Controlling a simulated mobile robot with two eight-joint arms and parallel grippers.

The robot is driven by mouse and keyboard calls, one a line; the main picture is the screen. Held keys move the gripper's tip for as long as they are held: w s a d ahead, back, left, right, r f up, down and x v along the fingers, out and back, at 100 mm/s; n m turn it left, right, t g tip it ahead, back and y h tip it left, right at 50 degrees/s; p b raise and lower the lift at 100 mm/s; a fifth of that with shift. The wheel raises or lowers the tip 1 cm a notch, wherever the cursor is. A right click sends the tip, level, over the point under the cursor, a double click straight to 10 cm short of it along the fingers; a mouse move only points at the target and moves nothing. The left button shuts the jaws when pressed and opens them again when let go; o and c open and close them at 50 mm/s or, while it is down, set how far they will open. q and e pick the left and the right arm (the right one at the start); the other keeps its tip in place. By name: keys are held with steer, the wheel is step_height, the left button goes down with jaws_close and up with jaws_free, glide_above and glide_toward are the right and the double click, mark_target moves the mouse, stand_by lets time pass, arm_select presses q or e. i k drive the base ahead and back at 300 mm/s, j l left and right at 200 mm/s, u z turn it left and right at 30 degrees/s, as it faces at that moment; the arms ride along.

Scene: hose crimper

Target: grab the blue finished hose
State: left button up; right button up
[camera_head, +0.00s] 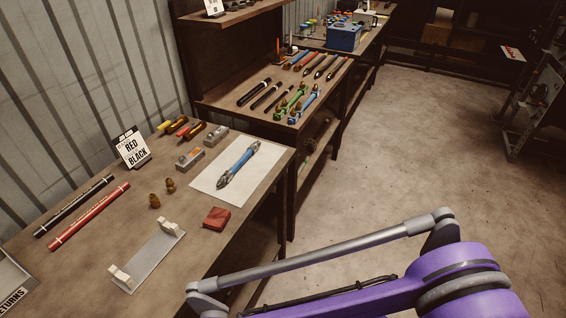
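A blue hose (237,166) with dark metal fittings at both ends lies diagonally on a white sheet (263,157) on the near workbench. Nothing touches it from above. Another blue hose (305,103) with end fittings lies on the farther bench, next to a green hose (287,105). Purple and grey links of my own arm cross the lower right of the view. Neither of my grippers shows.
A red block (216,218), brass fittings (155,201), a white holder (147,259), and red (88,217) and black (74,205) hoses lie on the near bench. A "RED BLACK" sign (132,148) stands behind.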

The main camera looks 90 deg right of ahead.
mark_target(228, 175)
steer(key=z, duration=2.85)
steer(key=i+u, duration=0.35)
steer(key=i+l+u, duration=0.1)
steer(key=u, duration=0.3)
steer(key=i+l+u, duration=0.2)
steer(key=u, duration=0.15)
